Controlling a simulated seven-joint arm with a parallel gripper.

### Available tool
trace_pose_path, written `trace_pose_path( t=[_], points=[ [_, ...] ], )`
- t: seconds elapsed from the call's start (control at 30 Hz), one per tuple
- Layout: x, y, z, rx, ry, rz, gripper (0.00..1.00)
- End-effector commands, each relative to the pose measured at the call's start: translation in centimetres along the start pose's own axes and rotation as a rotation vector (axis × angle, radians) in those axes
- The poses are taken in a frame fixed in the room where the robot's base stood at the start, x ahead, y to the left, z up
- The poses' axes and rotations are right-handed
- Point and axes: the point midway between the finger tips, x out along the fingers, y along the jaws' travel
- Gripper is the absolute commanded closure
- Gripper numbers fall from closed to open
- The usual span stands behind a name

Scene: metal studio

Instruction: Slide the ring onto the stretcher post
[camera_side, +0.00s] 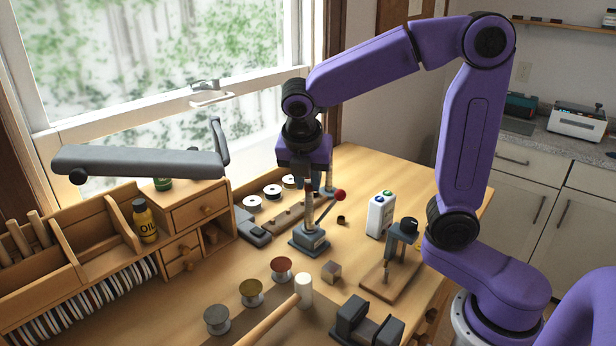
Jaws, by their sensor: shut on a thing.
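The ring stretcher stands on the bench, with a blue-grey base (309,240), an upright metal post (309,212) and a slanted lever ending in a red knob (339,194). My gripper (318,188) points down right at the top of the post, left of the red knob. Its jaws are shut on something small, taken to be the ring. The ring itself cannot be made out between the fingers. I cannot tell from this view whether it is around the post or above it.
A grey lamp arm (140,160) hangs at left.

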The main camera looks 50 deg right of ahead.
Motion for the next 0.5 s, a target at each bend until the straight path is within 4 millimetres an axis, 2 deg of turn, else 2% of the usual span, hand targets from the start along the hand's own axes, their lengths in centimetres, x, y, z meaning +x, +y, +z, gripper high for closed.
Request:
trace_pose_path(
  t=[0.1, 0.13, 0.2, 0.23, 0.5],
  points=[
    [0.0, 0.0, 0.0, 0.0, 0.0, 0.0, 1.0],
    [0.0, 0.0, 0.0, 0.0, 0.0, 0.0, 0.74],
    [0.0, 0.0, 0.0, 0.0, 0.0, 0.0, 0.51],
    [0.0, 0.0, 0.0, 0.0, 0.0, 0.0, 0.47],
    [-0.05, 0.01, 0.0, 0.0, 0.0, 0.001, 0.47]
  ],
)
